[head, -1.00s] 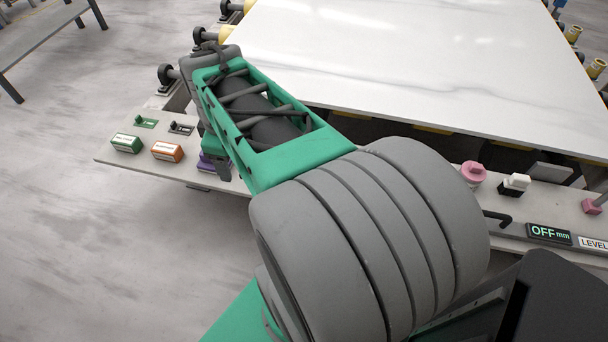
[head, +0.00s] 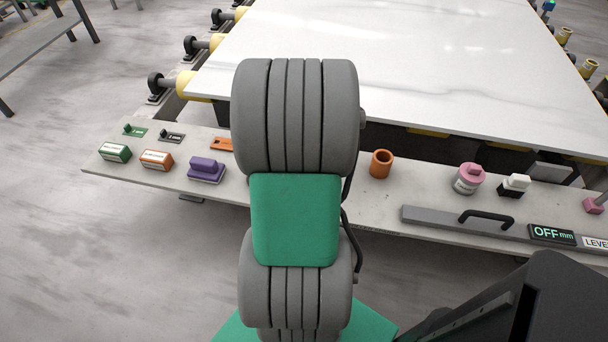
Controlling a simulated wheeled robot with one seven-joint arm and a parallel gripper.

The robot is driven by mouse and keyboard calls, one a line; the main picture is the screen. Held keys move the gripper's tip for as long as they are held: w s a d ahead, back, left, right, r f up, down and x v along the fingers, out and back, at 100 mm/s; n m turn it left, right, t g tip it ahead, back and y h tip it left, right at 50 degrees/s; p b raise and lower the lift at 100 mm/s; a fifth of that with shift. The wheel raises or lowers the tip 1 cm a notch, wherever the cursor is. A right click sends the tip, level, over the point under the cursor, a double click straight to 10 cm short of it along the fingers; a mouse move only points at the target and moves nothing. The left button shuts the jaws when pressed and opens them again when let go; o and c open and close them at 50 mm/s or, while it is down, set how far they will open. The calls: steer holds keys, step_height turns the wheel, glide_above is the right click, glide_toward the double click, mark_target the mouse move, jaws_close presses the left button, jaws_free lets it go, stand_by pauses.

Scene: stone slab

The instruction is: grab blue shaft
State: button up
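I see no clear blue shaft in the head view. A small blue-topped thing (head: 548,6) stands at the far top right edge, too small to tell what it is. My grey and green arm rises through the middle of the view and hides part of the ledge and slab edge behind it. My gripper is not visible.
A white marble slab (head: 420,60) lies on yellow rollers. The ledge (head: 420,185) in front holds a green box (head: 115,152), orange box (head: 156,160), purple block (head: 206,170), orange cylinder (head: 381,164), pink-topped jar (head: 468,178), black-and-white block (head: 514,186) and long grey handled bar (head: 470,222).

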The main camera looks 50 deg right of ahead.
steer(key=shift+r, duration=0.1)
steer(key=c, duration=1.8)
